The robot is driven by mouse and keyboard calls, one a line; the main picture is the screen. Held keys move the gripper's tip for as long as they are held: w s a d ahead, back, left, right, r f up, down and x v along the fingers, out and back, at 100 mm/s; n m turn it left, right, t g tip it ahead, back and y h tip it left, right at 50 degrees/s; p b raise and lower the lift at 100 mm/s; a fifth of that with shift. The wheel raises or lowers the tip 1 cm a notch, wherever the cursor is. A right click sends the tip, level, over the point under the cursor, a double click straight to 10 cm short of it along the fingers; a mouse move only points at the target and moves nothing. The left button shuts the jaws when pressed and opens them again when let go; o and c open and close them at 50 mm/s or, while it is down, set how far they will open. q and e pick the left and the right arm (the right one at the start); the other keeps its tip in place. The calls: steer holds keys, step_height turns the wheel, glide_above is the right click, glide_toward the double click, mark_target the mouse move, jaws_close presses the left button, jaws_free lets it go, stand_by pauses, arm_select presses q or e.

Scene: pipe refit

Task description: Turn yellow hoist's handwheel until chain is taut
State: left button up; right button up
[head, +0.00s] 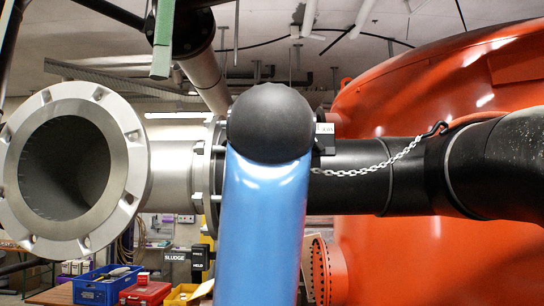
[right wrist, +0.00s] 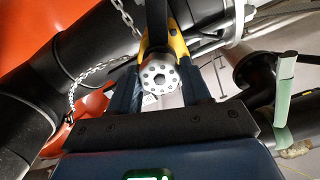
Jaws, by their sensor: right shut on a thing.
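The yellow hoist (right wrist: 177,45) shows in the right wrist view, with its pale round handwheel (right wrist: 158,78) full of small holes in front. My right gripper (right wrist: 160,80) has one dark blue finger on each side of the handwheel and is shut on it; exact contact at the tips is hard to see. The pale chain (head: 368,168) runs in the head view from a black hook (head: 435,130) down left along the black pipe, with a visible sag. Chain lengths also show in the right wrist view (right wrist: 125,18). The hoist is hidden in the head view behind my blue arm. My left gripper is out of view.
A flanged steel pipe (head: 122,190) stands at left, joined toward the black pipe (head: 350,190). A large orange tank (head: 430,85) fills the right. A green strip (head: 163,40) hangs at the top. Blue (head: 95,290) and yellow (head: 180,296) bins stand low at the back.

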steer(key=m+p, duration=0.1)
steer(key=m, duration=1)
stand_by(0.5)
steer(key=o, duration=1.1)
steer(key=shift+c, duration=0.2)
steer(key=shift+d, duration=0.1)
steer(key=shift+s+f, duration=0.1)
steer(key=shift+s, duration=0.05)
